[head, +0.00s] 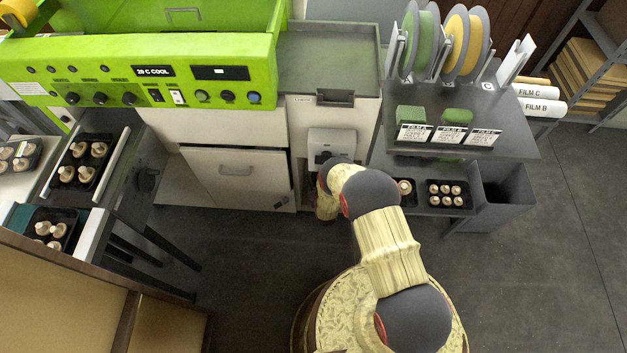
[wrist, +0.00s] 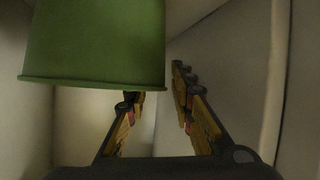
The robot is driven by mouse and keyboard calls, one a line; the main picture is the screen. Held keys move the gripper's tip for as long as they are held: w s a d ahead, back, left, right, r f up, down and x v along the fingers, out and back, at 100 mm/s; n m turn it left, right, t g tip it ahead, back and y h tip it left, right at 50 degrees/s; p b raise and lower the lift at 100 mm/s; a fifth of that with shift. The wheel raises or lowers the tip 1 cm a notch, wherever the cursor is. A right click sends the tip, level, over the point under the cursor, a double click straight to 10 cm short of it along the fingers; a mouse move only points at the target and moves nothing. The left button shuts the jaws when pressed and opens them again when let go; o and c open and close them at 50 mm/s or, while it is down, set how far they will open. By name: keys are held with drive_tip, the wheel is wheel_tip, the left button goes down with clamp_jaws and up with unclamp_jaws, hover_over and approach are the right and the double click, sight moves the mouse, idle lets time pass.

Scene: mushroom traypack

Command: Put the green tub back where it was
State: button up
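The green tub (wrist: 95,42) fills the upper left of the wrist view, its rimmed edge towards my gripper. My gripper (wrist: 158,88) has its fingers apart, with a gap between them. The right finger lies just right of the tub's side. The left finger's tip is hidden by the tub, and I cannot tell if it touches it. In the head view, my arm reaches down to the gap under the small grey dispenser (head: 331,143) on the white cabinet. The gripper and tub are hidden there.
Pale walls (wrist: 225,55) stand close on both sides of my gripper. A white drawer front (head: 238,178) is left of my arm. A dark shelf (head: 465,205) with mushroom trays is on the right. The floor (head: 255,250) in front is clear.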

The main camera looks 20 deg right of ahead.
drive_tip(key=p+v, duration=0.4)
drive_tip(key=v, duration=0.8)
drive_tip(key=shift+p, duration=0.3)
drive_tip(key=shift+a, duration=0.15)
